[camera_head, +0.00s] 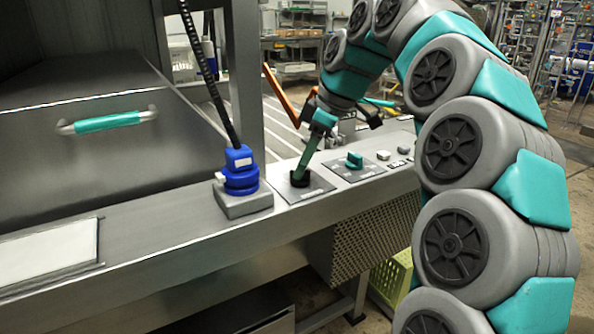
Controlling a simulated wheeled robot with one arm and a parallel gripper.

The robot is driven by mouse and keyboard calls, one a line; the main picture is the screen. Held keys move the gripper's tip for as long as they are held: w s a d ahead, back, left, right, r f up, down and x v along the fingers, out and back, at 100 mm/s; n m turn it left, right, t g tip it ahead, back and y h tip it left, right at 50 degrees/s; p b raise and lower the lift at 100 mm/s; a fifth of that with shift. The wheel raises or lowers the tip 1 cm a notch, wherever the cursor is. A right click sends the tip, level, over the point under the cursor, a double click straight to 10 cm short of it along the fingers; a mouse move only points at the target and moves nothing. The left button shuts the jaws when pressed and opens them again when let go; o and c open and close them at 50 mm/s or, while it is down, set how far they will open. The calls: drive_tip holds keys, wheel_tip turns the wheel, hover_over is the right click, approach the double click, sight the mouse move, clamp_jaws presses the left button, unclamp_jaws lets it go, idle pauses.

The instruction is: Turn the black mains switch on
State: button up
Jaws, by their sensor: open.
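The black mains switch (299,181) is a small dark knob on a square grey plate set into the metal ledge. My gripper (306,163) reaches down to it from the upper right, and its slim green end overlaps the top of the switch. The jaws are open, but the two fingers are hard to tell apart at this angle. I cannot tell whether they touch the switch or stand around it. The upper part of the switch and its setting are hidden behind the gripper.
A blue plug connector (239,170) with a black cable stands on the ledge left of the switch. A teal rotary knob (354,160) and small buttons (383,155) are to the right. A lid with a teal handle (107,122) is at left. A yellow-green crate (395,278) sits below.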

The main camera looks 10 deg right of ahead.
drive_tip(key=shift+w+a+f, duration=0.1)
drive_tip(key=shift+a+f, duration=0.05)
drive_tip(key=shift+f, duration=0.35)
clamp_jaws()
